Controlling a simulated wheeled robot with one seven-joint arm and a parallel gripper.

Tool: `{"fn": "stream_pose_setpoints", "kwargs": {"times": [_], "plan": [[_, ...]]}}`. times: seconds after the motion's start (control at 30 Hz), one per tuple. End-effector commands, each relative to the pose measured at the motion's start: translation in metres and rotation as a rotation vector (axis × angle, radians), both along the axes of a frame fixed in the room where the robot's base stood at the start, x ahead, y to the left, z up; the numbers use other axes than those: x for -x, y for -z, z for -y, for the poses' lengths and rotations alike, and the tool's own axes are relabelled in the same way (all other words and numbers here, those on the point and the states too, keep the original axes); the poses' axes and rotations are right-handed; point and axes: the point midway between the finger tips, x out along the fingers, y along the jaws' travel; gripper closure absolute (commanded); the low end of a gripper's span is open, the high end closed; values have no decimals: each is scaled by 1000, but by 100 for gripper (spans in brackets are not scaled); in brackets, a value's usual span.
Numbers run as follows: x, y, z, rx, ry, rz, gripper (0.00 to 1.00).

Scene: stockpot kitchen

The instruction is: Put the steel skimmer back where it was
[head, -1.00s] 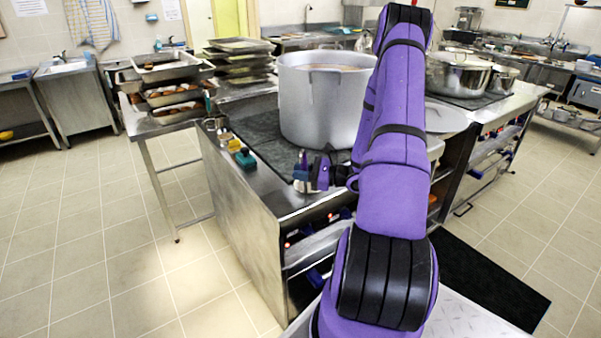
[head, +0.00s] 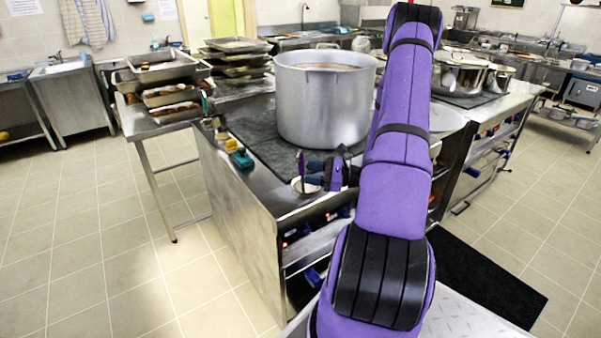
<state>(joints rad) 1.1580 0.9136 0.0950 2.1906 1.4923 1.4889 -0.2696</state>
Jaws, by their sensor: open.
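A small pale round dish (head: 304,187) sits on the counter just below the fingers. A thin upright dark piece shows at the finger ends; I cannot tell whether it is a finger or a handle. I cannot make out the steel skimmer for certain. The stockpot stands on the dark cooktop (head: 254,134), with brownish contents, and my arm hides its right side.
Small items, including a yellow and teal one (head: 242,158), line the island's left edge. Stacked trays (head: 165,70) stand on a table at the back left. Shiny pots (head: 460,75) stand at the right. The tiled floor at the left is clear.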

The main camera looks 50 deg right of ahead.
Motion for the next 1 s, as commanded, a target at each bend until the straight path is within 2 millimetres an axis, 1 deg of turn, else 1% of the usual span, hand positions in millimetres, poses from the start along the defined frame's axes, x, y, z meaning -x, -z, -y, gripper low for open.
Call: {"fn": "stream_pose_setpoints", "kwargs": {"times": [0.03, 0.2, 0.3, 0.4, 0.6, 1.0], "plan": [[10, 0, 7, 1, 3, 0, 57], [37, 0, 23, 1, 2, 0, 57], [49, 0, 31, 2, 3, -1, 57], [57, -1, 35, 1, 1, 1, 57], [64, -1, 39, 0, -1, 0, 57], [63, -1, 39, 0, 0, 0, 57]]}}
